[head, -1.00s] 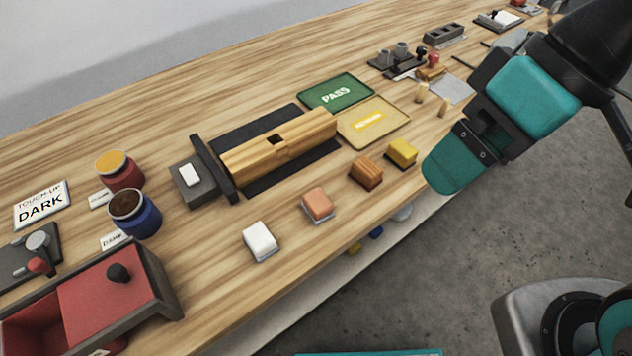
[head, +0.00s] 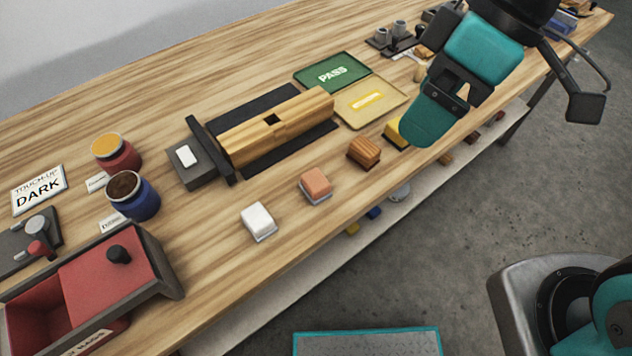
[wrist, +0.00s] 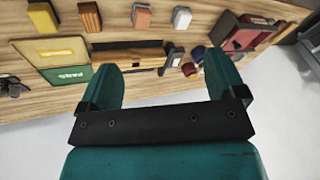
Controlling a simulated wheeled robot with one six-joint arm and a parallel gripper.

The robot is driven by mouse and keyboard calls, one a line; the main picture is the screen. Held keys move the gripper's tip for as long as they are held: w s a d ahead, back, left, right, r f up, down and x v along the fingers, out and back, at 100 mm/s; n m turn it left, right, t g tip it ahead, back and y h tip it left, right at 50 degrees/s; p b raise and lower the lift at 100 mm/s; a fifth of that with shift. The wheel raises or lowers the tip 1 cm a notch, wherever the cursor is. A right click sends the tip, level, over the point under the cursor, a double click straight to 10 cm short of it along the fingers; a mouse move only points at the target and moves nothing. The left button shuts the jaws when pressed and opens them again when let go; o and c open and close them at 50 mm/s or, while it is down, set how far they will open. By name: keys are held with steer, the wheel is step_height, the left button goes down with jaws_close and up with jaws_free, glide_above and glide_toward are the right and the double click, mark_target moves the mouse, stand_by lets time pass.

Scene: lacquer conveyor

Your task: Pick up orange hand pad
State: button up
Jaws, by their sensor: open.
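The orange hand pad (head: 316,184) sits on the wooden bench near its front edge, between a white pad (head: 258,221) and a brown wood-grained pad (head: 364,151). The orange pad also shows at the top of the wrist view (wrist: 141,16). My gripper (head: 428,128) is above the bench's front edge, right of the orange pad and apart from it, partly covering a yellow pad (head: 393,134). In the wrist view my gripper (wrist: 168,80) has its two teal fingers wide apart with nothing held between them.
A wooden block (head: 290,122) lies on a dark mat behind the pads. A green PASS tray (head: 318,72) and a yellow tray (head: 350,110) stand behind right. Paint jars (head: 132,196) and a red box (head: 100,290) are at left. Bare wood surrounds the orange pad.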

steer(key=w+a+f+n+g, duration=0.1)
steer(key=w+a+f+n, duration=0.25)
steer(key=w+n, duration=0.25)
steer(key=n, duration=0.6)
glide_toward(317, 178)
steer(key=shift+n+g, duration=0.3)
steer(key=shift+g, duration=0.1)
steer(key=p+x, duration=0.1)
steer(key=x, duration=0.1)
steer(key=w+p+x, duration=0.1)
steer(key=x, duration=0.1)
steer(key=shift+s+f, duration=0.1)
steer(key=shift+f, duration=0.3)
steer(key=shift+p+x, duration=0.95)
steer(key=shift+x, duration=2.35)
steer(key=shift+s+r, duration=0.1)
steer(key=c, duration=1)
